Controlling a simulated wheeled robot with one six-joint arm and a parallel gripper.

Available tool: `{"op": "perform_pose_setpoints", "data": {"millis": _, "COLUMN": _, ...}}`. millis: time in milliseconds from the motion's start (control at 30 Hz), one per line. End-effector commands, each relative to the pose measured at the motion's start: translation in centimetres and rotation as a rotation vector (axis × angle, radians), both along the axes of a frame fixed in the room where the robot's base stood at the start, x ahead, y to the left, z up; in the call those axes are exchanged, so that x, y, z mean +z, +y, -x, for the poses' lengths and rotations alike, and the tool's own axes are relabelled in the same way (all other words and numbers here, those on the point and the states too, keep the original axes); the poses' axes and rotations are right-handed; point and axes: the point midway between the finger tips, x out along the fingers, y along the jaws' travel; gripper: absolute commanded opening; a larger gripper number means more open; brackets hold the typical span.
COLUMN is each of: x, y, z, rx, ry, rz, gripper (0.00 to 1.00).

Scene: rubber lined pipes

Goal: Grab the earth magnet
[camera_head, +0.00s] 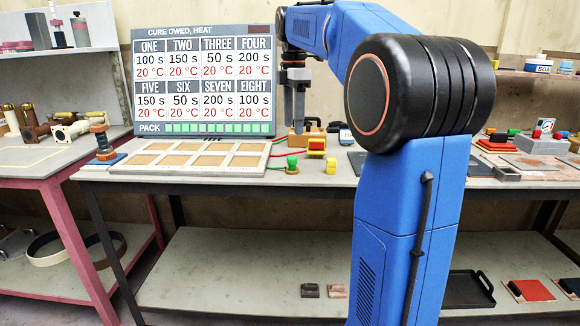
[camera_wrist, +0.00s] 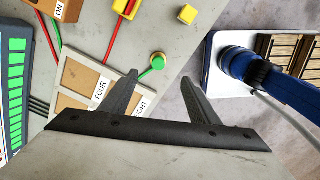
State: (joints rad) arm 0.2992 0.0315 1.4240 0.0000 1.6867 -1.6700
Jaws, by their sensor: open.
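A small round brass-coloured piece with a green part and a green lead (camera_head: 292,168), which I take for the earth magnet, stands on the bench just right of the tray frame. It also shows in the wrist view (camera_wrist: 158,61), beyond and between my fingertips. My gripper (camera_head: 294,118) points down above the bench, in front of the right end of the display board. In the wrist view my gripper (camera_wrist: 160,79) has its two dark fingers wide apart with nothing between them. The fingers do not appear to touch the magnet.
A framed tray with labelled compartments (camera_head: 140,147) lies left of the magnet. A red-and-yellow piece (camera_head: 316,147) and a yellow block (camera_head: 331,167) stand close to the right. The display board (camera_head: 205,80) rises behind. An orange box (camera_wrist: 66,9) stands farther back. Bare bench lies around the magnet's front.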

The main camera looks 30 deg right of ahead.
Motion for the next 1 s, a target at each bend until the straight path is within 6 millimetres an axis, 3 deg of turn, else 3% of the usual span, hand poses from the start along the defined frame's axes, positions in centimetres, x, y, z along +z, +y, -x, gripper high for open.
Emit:
{"op": "perform_pose_setpoints", "data": {"millis": 400, "x": -6.9, "y": 0.1, "z": 0.1, "rx": -0.001, "ry": 0.001, "rz": 0.000, "gripper": 0.56}}
{"op": "perform_pose_setpoints", "data": {"millis": 667, "x": -8.5, "y": 0.1, "z": 0.0, "rx": -0.001, "ry": 0.000, "rz": 0.000, "gripper": 0.56}}
{"op": "perform_pose_setpoints", "data": {"millis": 1000, "x": -12.7, "y": 0.2, "z": -0.4, "rx": -0.002, "ry": 0.001, "rz": 0.000, "gripper": 0.56}}
